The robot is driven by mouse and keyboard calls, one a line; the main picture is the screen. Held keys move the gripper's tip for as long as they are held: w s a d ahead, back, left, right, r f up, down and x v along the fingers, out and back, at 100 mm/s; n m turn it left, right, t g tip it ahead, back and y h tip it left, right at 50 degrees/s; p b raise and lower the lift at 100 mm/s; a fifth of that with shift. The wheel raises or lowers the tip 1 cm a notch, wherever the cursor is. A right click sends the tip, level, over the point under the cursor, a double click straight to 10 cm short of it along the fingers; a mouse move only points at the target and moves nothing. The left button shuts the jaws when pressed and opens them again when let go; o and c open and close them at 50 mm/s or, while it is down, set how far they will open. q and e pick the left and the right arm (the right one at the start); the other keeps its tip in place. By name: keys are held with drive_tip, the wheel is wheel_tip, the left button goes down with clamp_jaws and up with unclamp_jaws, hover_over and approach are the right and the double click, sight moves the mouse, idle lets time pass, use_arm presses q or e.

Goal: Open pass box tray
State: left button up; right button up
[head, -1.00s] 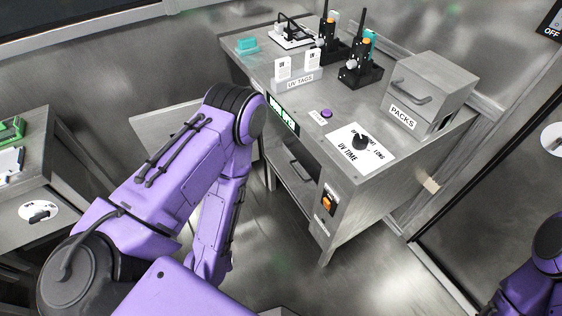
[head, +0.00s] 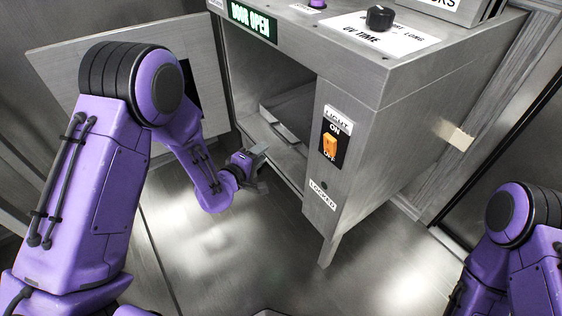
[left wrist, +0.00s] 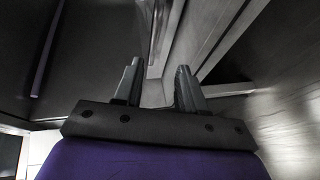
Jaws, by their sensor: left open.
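The pass box (head: 365,90) is a grey metal cabinet with its front compartment open. A grey metal tray (head: 292,106) lies inside the compartment, partly in shadow. My left gripper (head: 262,165) is just in front of the opening, near the lower front edge of the compartment. Its fingers are apart and empty. In the left wrist view the two fingers (left wrist: 158,82) stand apart, with grey metal surfaces and edges beyond them. I cannot tell whether the gripper touches the tray. My right gripper is out of view; only part of my right arm shows at lower right.
The pass box door (head: 85,55) stands swung open at the left, behind my left arm. A lit DOOR OPEN sign (head: 252,22) is above the opening. An orange light switch (head: 330,146) is on the front panel. The floor (head: 240,270) before the box is clear.

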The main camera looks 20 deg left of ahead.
sight(281, 135)
use_arm(q)
drive_tip(key=b+x, duration=0.1)
drive_tip(key=x, duration=0.2)
drive_tip(key=b+x, duration=0.1)
drive_tip(key=x, duration=0.3)
drive_tip(key=b+x, duration=0.2)
drive_tip(key=x, duration=0.2)
drive_tip(key=shift+d+r, duration=0.2)
drive_tip(key=shift+r, duration=0.2)
drive_tip(key=shift+w, duration=0.25)
drive_tip(key=shift+r, duration=0.1)
clamp_jaws()
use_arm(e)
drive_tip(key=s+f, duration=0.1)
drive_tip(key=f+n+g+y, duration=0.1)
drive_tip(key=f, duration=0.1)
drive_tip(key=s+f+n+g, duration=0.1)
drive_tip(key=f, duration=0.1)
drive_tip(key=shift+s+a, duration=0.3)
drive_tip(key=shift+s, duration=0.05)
